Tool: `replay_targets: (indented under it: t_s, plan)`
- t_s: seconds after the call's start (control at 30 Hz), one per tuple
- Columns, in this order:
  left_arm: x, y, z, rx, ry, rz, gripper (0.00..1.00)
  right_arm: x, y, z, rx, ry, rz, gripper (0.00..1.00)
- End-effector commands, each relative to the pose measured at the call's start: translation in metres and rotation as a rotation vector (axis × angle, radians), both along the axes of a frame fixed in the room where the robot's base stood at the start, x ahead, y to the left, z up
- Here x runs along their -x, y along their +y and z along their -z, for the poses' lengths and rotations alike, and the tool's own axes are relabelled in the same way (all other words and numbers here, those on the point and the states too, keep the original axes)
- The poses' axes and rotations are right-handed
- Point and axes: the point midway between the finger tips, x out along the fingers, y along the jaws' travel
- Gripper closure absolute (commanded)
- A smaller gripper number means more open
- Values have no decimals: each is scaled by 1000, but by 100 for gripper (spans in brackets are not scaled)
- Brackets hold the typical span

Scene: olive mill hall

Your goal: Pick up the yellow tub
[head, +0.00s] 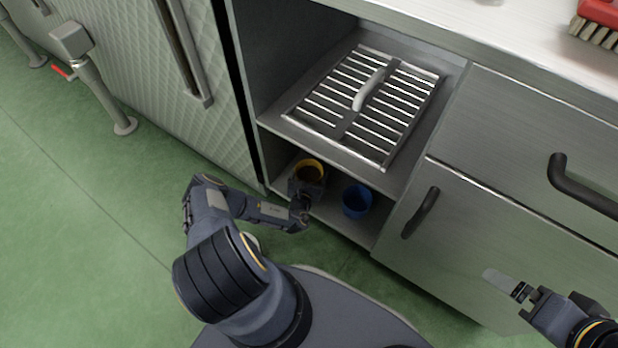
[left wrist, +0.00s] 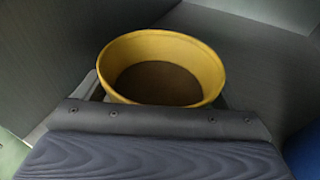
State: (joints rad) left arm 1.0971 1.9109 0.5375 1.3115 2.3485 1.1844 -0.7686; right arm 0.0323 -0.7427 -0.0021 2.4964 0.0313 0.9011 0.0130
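The yellow tub (head: 309,167) stands on the lower shelf of an open cabinet bay, left of a blue tub (head: 356,201). It is open-topped with a dark brownish inside. In the left wrist view the yellow tub (left wrist: 162,68) fills the space in front of the palm. My left gripper (head: 307,184) is at the tub, with a pale finger showing at each side below its rim. Whether the fingers press on the wall is hidden. My right gripper (head: 508,284) is at the lower right, in front of the cabinet, away from the tubs; its finger gap cannot be made out.
Above the tubs is a shelf (head: 278,118) with a slatted metal grate (head: 338,92) that has a pale handle. A drawer and a door with dark handles (head: 421,213) are to the right. A red brush (head: 602,14) lies on the worktop.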

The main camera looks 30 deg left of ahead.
Motion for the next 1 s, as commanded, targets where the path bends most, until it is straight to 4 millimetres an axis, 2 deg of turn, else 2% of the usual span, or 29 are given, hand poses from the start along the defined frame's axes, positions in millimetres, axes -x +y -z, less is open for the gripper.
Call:
replay_targets:
  t_s: [0.03, 0.27, 0.53, 0.67, 0.83, 1.0]
  plan:
    - [0, 0, 0, 0, 0, 0, 17, 0, 0, 0, 0, 0, 0, 0]
    - [0, 0, 0, 0, 0, 0, 47, 0, 0, 0, 0, 0, 0, 0]
    - [0, 0, -2, 0, -1, 0, 48, 0, 0, -1, 0, 0, 0, 0]
    - [0, 0, -10, -1, -2, 0, 48, 0, 0, -6, 0, 0, 0, 0]
    - [0, 0, -36, -1, -3, 1, 48, 0, 0, -21, 0, 0, 0, 0]
    - [28, -6, -73, 1, 1, 1, 48, 0, 0, -49, 0, 0, 0, 0]
